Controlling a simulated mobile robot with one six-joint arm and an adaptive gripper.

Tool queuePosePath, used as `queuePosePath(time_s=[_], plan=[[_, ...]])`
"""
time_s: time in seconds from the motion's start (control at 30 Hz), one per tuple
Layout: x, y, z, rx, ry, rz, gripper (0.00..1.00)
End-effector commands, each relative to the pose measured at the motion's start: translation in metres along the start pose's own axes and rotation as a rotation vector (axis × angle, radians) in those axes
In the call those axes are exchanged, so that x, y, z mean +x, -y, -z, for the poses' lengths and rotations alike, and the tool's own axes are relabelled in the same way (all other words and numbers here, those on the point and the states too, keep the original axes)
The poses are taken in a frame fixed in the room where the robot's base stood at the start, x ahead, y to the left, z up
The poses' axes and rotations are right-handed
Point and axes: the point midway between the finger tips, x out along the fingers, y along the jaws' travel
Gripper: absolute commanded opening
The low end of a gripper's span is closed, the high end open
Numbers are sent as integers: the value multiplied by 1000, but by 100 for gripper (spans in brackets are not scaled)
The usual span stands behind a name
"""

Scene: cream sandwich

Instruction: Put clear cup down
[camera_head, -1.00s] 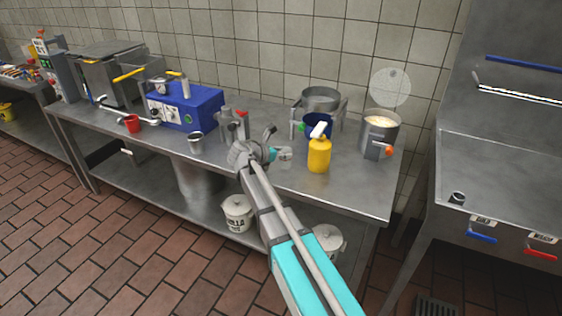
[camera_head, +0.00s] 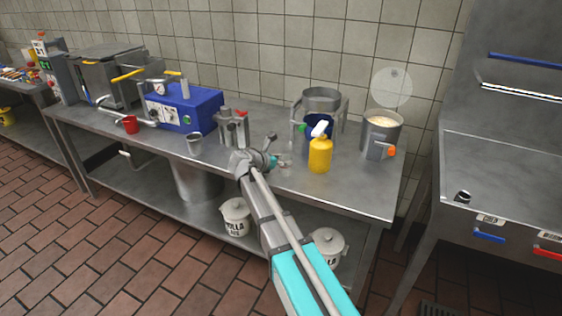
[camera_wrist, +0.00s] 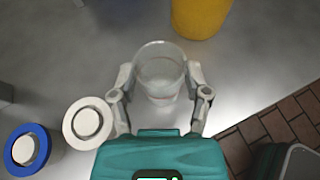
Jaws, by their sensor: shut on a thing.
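The clear cup (camera_wrist: 158,72) is between the two fingers of my gripper (camera_wrist: 160,84) in the wrist view. My gripper is shut on it, with one finger at each side. In the head view the cup (camera_head: 286,160) shows small and faint, partly behind my gripper (camera_head: 274,160), over the front half of the steel table (camera_head: 345,190). The cup looks roughly upright. I cannot tell whether its base touches the tabletop.
A yellow bottle (camera_head: 320,153) stands close by on the right and shows in the wrist view (camera_wrist: 200,14). Grey upright fittings (camera_head: 232,125) stand to the left. A pot (camera_head: 381,132) is at the right. The table's front right is clear.

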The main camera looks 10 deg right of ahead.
Motion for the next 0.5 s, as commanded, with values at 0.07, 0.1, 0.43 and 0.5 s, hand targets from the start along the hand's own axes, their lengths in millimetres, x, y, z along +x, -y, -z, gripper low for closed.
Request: queuePosePath(time_s=[0.07, 0.1, 0.43, 0.5], plan=[[1, 0, 3, 0, 0, 0, 15], [2, 0, 4, 0, 0, 0, 15], [1, 0, 2, 0, 0, 0, 96], [1, 0, 2, 0, 0, 0, 96]])
